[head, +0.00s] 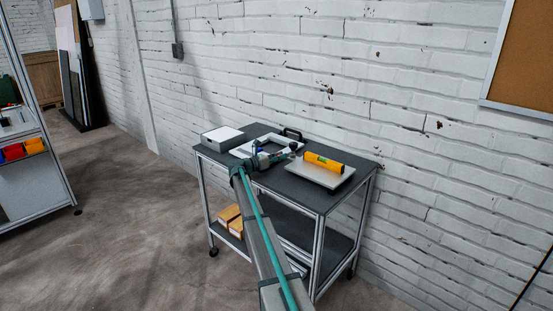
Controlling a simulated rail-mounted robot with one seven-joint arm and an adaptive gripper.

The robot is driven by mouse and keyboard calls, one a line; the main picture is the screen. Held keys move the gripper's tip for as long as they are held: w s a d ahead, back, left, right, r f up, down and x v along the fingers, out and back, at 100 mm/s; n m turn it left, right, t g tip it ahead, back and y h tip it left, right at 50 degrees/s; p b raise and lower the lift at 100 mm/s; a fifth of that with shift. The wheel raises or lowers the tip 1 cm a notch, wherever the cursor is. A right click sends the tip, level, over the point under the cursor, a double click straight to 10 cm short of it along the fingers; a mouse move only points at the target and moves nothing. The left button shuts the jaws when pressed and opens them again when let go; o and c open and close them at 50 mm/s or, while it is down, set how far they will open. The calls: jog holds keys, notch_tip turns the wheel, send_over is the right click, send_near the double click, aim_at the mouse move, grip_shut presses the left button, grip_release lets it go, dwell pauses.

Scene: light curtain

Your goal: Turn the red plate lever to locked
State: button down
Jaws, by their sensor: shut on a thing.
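My gripper (290,151) is small in the head view, over the middle of the top of a dark cart. My arm reaches up to it from the lower right. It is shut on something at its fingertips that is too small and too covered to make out. I cannot pick out a red plate or its lever; they may be hidden behind my wrist and gripper. A small dark round part (293,146) shows right by the fingertips. I cannot tell whether it is the held thing.
The cart top (272,129) carries a light grey box (222,136), a pale frame (240,151), a black handle (291,132) and a pale tray (320,178) bearing a yellow-orange cylinder (323,162). A white brick wall (400,110) stands behind. Brown boxes (229,214) lie on the lower shelf.

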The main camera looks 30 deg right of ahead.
jog(key=c, duration=0.9)
grip_release()
jog(key=shift+c, duration=0.2)
jog(key=shift+a, duration=0.1)
jog(key=a, duration=1.1)
jog(key=shift+s+a, duration=0.15)
jog(key=shift+a, duration=0.25)
jog(key=shift+c, duration=0.3)
